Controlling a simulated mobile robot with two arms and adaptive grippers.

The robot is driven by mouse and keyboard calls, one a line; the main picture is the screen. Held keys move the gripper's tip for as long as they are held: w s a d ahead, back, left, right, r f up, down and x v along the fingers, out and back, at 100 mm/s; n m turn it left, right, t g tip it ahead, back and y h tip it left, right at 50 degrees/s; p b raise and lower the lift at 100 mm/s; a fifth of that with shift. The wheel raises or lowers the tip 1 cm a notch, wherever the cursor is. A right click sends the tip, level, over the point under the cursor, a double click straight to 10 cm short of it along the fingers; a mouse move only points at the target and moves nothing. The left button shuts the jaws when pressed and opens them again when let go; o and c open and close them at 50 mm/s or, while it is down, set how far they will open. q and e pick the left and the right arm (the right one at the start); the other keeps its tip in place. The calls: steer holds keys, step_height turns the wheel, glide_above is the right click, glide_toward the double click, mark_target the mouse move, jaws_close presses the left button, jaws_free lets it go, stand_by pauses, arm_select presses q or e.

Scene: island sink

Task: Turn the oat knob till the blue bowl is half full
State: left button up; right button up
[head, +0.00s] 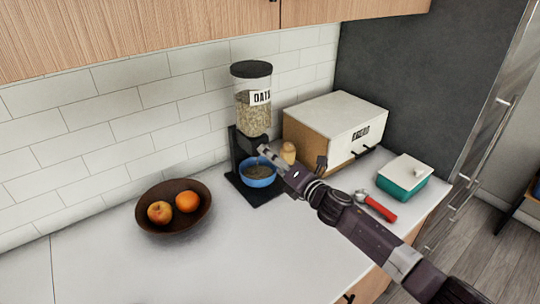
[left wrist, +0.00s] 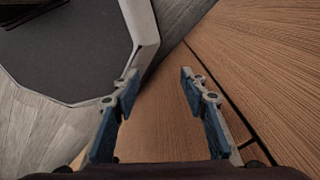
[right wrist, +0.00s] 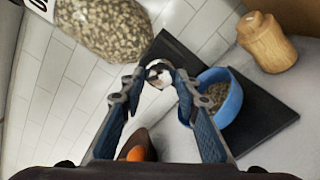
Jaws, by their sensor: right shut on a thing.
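The oat dispenser (head: 253,105) stands against the tiled wall, its clear hopper partly filled with oats (right wrist: 115,25). The blue bowl (head: 262,183) sits upright under it on the black base. Oats lie inside the bowl; it also shows in the right wrist view (right wrist: 231,105). My right gripper (head: 263,151) reaches in front of the dispenser, above the bowl. It is shut on the knob (right wrist: 159,72), which shows between its fingertips in the right wrist view. My left gripper (left wrist: 159,80) is open and empty, above the floor and wooden cabinet fronts; the head view does not show it.
A brown fruit bowl (head: 148,221) with orange fruit stands left of the dispenser. A wooden shaker (head: 288,152) and a bread box (head: 325,125) stand to the right. A red-handled tool (head: 378,208) and a teal container (head: 402,187) lie near my right arm. The front-left counter is clear.

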stand_by(0.4)
steer(key=o, duration=1.2)
steer(key=shift+c, duration=0.2)
steer(key=v, duration=1.2)
